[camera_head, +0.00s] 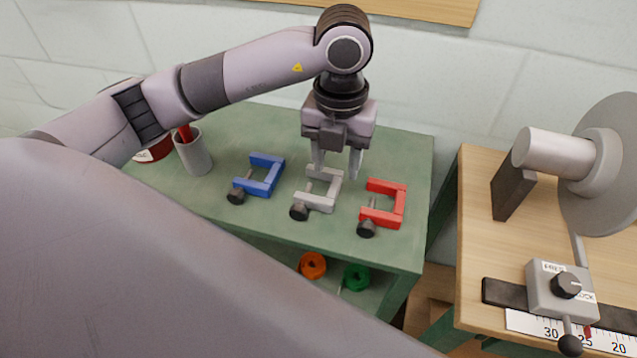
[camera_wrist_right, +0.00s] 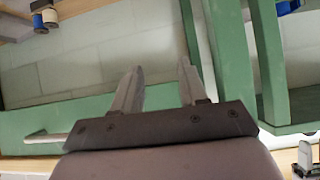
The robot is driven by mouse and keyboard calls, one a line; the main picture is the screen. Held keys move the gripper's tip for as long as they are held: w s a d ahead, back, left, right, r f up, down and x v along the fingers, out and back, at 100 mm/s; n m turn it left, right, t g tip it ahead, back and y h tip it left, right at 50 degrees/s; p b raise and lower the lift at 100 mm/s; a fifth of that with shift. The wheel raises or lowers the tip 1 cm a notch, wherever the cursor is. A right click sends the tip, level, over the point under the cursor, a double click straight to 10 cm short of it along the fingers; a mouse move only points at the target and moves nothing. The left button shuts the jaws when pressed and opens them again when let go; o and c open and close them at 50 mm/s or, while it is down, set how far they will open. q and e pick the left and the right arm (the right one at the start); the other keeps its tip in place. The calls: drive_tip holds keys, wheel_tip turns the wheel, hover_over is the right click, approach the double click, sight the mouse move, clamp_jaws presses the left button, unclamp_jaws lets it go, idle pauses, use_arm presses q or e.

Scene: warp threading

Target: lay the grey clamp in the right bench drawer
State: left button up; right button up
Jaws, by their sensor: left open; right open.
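The grey clamp (camera_head: 329,203) lies on the green bench top (camera_head: 225,218), between a blue clamp (camera_head: 265,176) and a red clamp (camera_head: 397,206). My left gripper (camera_head: 337,174) is open and points down over the back part of the grey clamp; I cannot tell whether its fingers touch it. My right gripper (camera_wrist_right: 159,70) is open and empty in the right wrist view, in front of a green panel with a pale bar handle (camera_wrist_right: 45,137). I cannot tell which drawer this is. In the head view my right gripper is not seen.
A grey cup (camera_head: 194,155) with red items and a red tin (camera_head: 155,150) stand at the bench's back left. An orange roll (camera_head: 312,265) and a green roll (camera_head: 357,277) sit in an opening below the top. A wooden table (camera_head: 478,240) with a machine stands right.

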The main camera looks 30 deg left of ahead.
sight(333, 190)
use_arm(q)
drive_tip(key=f, duration=0.7)
drive_tip(key=shift+a, duration=0.2)
drive_tip(key=shift+c, duration=0.3)
drive_tip(key=shift+r, duration=0.1)
clamp_jaws()
